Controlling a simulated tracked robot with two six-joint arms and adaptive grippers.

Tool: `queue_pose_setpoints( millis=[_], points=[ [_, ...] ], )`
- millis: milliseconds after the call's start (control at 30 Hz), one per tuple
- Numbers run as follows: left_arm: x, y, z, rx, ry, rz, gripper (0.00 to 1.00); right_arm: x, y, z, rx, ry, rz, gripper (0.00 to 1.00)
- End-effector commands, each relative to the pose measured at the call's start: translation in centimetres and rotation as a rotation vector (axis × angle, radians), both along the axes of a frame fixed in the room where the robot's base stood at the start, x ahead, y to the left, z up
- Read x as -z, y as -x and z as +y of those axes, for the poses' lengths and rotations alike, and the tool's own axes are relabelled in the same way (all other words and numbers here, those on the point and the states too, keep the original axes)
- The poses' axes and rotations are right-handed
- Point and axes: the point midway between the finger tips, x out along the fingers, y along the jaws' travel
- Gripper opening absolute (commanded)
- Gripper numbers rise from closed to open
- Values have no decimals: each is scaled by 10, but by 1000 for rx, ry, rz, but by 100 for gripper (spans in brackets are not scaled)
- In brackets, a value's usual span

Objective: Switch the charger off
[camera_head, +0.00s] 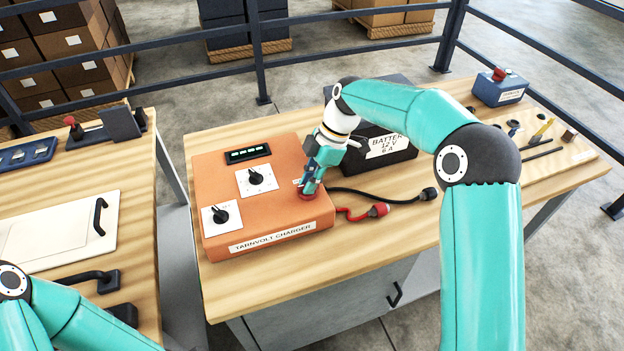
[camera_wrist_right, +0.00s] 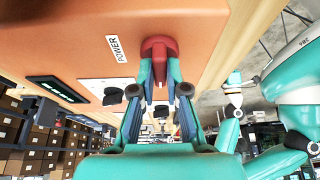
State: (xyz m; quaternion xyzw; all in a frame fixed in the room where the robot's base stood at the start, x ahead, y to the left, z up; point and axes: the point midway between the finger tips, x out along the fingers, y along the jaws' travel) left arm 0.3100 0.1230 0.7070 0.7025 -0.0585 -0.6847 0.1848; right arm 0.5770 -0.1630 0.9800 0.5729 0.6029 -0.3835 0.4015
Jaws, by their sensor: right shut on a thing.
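The orange charger (camera_head: 262,196) sits on the right wooden bench, labelled TARNVOLT CHARGER on its front edge. Its top has a dark display (camera_head: 248,155) with small green marks, too small to read, and two black knobs (camera_head: 255,177) on white plates. My right gripper (camera_head: 308,193) is at the charger's right front corner, shut on the red power switch (camera_wrist_right: 158,48), beside the POWER label (camera_wrist_right: 116,48) in the wrist view. The fingers hide part of the switch in the head view. My left arm shows at the lower left; its gripper is out of view.
A black battery (camera_head: 385,150) stands behind my right wrist. Red (camera_head: 378,210) and black (camera_head: 429,194) cable plugs lie right of the charger. A blue box with a red button (camera_head: 500,88) and tools occupy the far right. A left bench (camera_head: 140,200) stands across a gap.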

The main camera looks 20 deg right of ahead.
Motion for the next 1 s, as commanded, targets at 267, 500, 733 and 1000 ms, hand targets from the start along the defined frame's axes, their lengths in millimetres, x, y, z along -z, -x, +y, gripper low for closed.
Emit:
queue_pose_setpoints(
  millis=[267,500,733,1000],
  points=[
    [0,0,0,0,0,0,40,-2,-2,-1,1,3,-8,39],
    [0,0,0,0,0,0,40,-1,-1,-1,1,2,-5,39],
    [-1,0,0,0,0,0,40,-18,-2,-8,2,2,-7,39],
    [-1,0,0,0,0,0,40,-67,-4,-28,4,2,-9,39]
  ],
)
